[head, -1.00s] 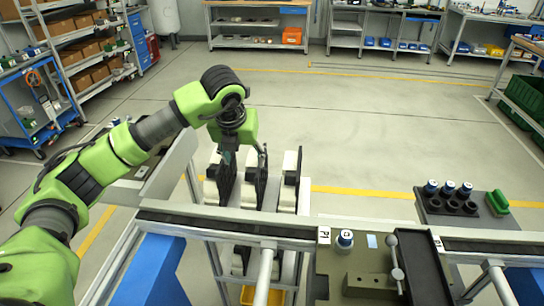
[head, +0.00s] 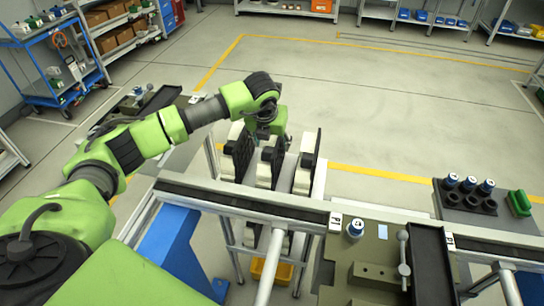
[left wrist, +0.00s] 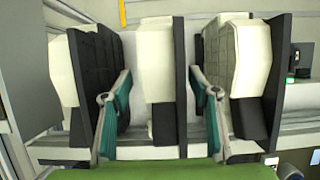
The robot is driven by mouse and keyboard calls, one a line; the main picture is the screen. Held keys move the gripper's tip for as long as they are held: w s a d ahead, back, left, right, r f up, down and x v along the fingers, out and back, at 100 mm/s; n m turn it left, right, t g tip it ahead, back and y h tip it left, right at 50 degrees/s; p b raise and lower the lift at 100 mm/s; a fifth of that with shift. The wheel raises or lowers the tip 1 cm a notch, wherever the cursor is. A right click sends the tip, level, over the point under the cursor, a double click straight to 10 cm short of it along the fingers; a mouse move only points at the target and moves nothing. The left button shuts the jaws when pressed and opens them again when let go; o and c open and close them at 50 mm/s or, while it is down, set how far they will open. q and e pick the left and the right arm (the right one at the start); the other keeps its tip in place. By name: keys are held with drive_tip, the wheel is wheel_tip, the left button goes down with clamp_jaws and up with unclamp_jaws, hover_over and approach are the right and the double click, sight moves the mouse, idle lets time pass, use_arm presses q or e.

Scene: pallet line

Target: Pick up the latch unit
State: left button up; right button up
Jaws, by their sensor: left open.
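Three similar units, each a black ribbed plate with a white block, stand in a row on a rack behind the rail; I take these to be latch units. The middle latch unit (head: 264,174) stands between the left one (head: 238,153) and the right one (head: 304,177). My left gripper (head: 267,139) is over the row, its fingers partly hidden in the head view. In the left wrist view my left gripper (left wrist: 160,82) is open, its teal fingers on either side of the middle unit (left wrist: 155,65). Contact cannot be told. My right gripper is out of view.
The neighbouring units stand close outside the fingers. A grey rail (head: 232,205) runs in front. A fixture with a black tray (head: 432,270) and a blue-capped part (head: 355,229) is at right. Beyond it is a dark holder (head: 462,213) with several blue-capped parts. The floor behind is clear.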

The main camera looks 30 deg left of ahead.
use_arm(q)
drive_tip(key=p+x, duration=0.1)
drive_tip(key=x, duration=0.2)
drive_tip(key=shift+d+f, duration=0.2)
drive_tip(key=shift+w+f+p, duration=0.15)
drive_tip(key=shift+f+p, duration=0.15)
drive_tip(key=shift+f, duration=0.1)
drive_tip(key=c, duration=1.4)
drive_tip(key=shift+r, duration=0.1)
drive_tip(key=shift+c, duration=0.2)
